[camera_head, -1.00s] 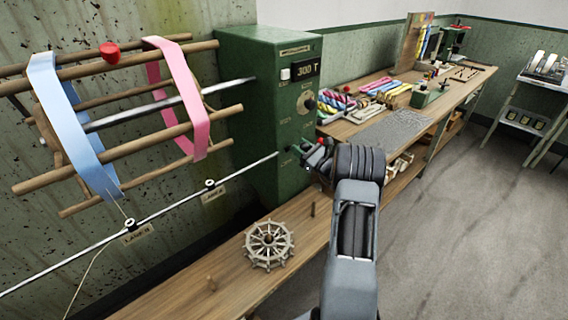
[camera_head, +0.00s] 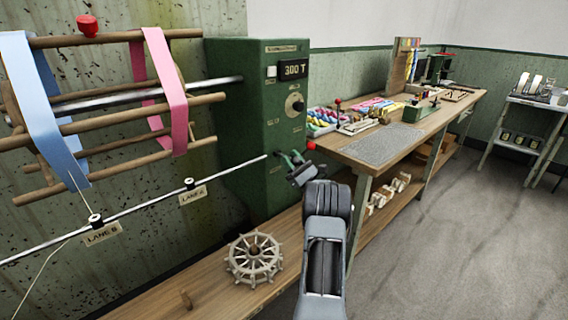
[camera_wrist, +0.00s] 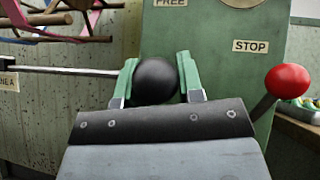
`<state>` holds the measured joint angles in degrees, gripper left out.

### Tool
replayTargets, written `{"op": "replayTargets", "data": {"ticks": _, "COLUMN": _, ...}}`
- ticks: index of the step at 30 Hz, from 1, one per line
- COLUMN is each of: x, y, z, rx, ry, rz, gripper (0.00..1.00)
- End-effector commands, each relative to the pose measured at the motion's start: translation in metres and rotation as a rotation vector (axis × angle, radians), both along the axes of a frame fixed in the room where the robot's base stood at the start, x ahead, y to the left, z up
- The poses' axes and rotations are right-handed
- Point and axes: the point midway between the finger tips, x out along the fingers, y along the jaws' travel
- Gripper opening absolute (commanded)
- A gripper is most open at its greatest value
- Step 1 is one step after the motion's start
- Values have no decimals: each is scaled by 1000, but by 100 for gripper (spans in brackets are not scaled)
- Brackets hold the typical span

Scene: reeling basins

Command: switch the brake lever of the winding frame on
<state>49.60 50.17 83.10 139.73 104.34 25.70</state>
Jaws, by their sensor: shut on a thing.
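The winding frame has a green cabinet (camera_head: 240,110) with a "300 T" display, a dial (camera_head: 295,104) and a reel (camera_head: 110,105) carrying a blue and a pink band. My gripper (camera_head: 290,160) is at the cabinet's lower front. In the wrist view, its green fingers stand on both sides of a black ball knob (camera_wrist: 156,84) and are shut on it. The knob's stem is hidden. A lever with a red ball (camera_wrist: 287,81) leans up to the right, apart from my fingers; its red ball also shows in the head view (camera_head: 311,145). A STOP plate (camera_wrist: 250,46) is between them, higher up; a FREE plate (camera_wrist: 171,3) is at upper left.
A metal rod (camera_head: 140,208) with lane labels runs left of the cabinet. A spoked wheel (camera_head: 254,259) lies on the low wooden shelf (camera_head: 215,290). A workbench (camera_head: 400,130) with yarn and tools stands behind to the right. The floor at right is clear.

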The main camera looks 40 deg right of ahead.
Motion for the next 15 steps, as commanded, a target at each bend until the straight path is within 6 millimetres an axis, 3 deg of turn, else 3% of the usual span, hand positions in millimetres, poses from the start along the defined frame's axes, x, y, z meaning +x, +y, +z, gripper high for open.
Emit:
{"op": "replayTargets", "data": {"ticks": 11, "x": -1, "y": -1, "z": -3, "rx": 4, "ry": 0, "rz": -1, "gripper": 0}}
{"op": "replayTargets", "data": {"ticks": 12, "x": -1, "y": -1, "z": -3, "rx": 4, "ry": 0, "rz": -1, "gripper": 37}}
{"op": "replayTargets", "data": {"ticks": 15, "x": 0, "y": 0, "z": -3, "rx": 4, "ry": 0, "rz": -1, "gripper": 47}}
